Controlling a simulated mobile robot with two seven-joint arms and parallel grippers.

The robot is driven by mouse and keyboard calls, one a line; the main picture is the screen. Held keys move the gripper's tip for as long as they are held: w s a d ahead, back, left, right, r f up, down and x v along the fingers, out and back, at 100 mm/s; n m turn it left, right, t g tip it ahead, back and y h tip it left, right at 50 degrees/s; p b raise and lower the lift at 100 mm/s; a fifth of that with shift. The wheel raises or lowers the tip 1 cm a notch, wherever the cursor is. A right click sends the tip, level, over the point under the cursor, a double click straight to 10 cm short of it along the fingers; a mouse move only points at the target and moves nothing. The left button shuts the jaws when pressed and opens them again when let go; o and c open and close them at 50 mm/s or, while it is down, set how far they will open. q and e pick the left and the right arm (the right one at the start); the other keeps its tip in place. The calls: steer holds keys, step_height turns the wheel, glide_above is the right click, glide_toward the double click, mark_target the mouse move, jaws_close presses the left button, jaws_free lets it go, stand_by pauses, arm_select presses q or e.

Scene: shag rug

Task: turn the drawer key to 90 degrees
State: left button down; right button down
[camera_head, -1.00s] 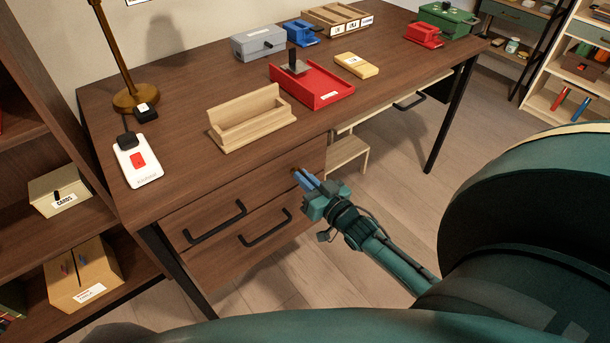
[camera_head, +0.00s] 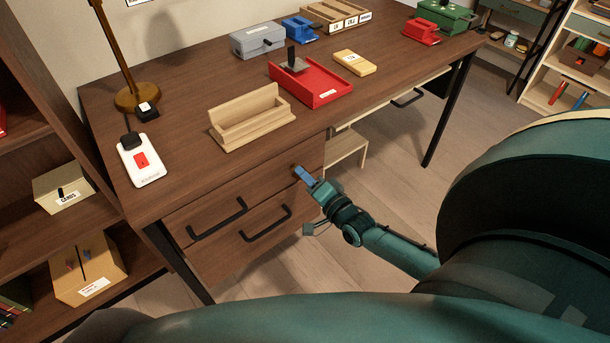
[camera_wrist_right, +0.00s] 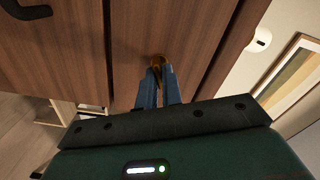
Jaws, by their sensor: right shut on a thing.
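The brass key (camera_wrist_right: 157,72) sits in its lock on the wooden drawer front, seen in the right wrist view. Its outer part is between the blue fingertips of my right gripper (camera_wrist_right: 159,84), which are shut on it. In the head view my right gripper (camera_head: 301,174) reaches up to the right end of the upper drawer front (camera_head: 262,192), and its fingers mostly hide the key. The exact key angle cannot be read. My left gripper is not in view.
Two black drawer handles (camera_head: 217,220) (camera_head: 265,224) are left of my right gripper. On the desk (camera_head: 190,100) stand a wooden holder (camera_head: 250,118), a red tray (camera_head: 325,95) and a white switch box (camera_head: 141,162). Open floor (camera_head: 390,180) lies right of the drawers.

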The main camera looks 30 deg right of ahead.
arm_select(q)
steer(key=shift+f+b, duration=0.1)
steer(key=shift+b, duration=0.35)
arm_select(e)
steer(key=shift+m, duration=2.3)
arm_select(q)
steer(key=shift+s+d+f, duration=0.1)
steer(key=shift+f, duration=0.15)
arm_select(e)
steer(key=c, duration=1.6)
jaws_free()
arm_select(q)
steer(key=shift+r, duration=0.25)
arm_select(e)
steer(key=shift+o, duration=0.2)
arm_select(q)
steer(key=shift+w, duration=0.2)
